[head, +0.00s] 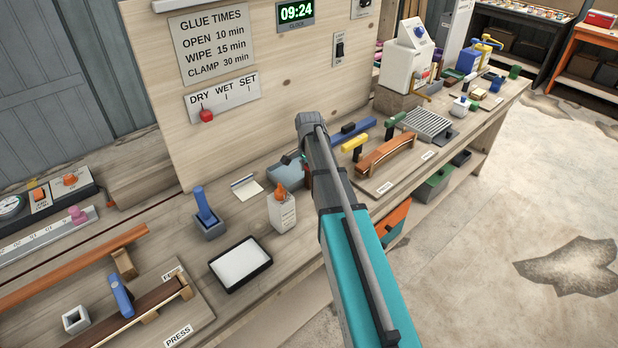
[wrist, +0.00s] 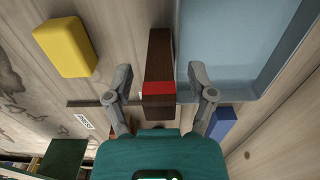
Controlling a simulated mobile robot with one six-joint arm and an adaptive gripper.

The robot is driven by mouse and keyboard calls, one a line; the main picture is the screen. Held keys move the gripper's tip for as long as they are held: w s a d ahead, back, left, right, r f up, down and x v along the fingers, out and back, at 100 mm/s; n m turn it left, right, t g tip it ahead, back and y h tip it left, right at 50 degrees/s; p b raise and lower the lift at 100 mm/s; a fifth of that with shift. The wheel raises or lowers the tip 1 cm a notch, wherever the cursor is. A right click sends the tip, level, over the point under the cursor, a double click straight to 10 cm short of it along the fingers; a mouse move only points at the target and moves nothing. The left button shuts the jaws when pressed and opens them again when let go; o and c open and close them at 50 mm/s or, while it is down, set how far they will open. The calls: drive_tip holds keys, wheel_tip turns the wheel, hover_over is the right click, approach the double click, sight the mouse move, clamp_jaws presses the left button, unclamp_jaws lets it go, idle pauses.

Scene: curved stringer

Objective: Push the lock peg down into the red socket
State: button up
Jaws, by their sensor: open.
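In the wrist view a dark brown bar (wrist: 160,55) with a bright red part (wrist: 158,88) at its near end lies between the fingers of my gripper (wrist: 160,74). The fingers are open, one on each side, with a gap to the bar. The red part is the only red piece there; I cannot tell whether it is the socket or part of the peg, and no separate lock peg is clear. In the head view my arm covers the gripper and most of this spot, beside a grey-blue tray (head: 286,176).
A yellow block (wrist: 65,47) and a blue block (wrist: 222,122) flank the gripper. In the head view, a glue bottle (head: 282,212) and white tray (head: 240,264) stand left of my arm. A curved wooden piece (head: 386,153) lies right. The wooden panel (head: 300,85) rises behind.

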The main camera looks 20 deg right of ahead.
drive_tip(key=shift+c, duration=0.2)
clamp_jaws()
idle(0.3)
drive_tip(key=shift+r, duration=0.15)
wheel_tip(320, 180, up, 3)
drive_tip(key=p, duration=0.3)
drive_tip(key=s+a+r+p, duration=0.2)
drive_tip(key=s+r+p, duration=0.7)
drive_tip(key=s, duration=0.4)
drive_tip(key=shift+s+a+r+p, duration=0.3)
drive_tip(key=shift+s+r+p, duration=0.1)
drive_tip(key=shift+p, duration=0.1)
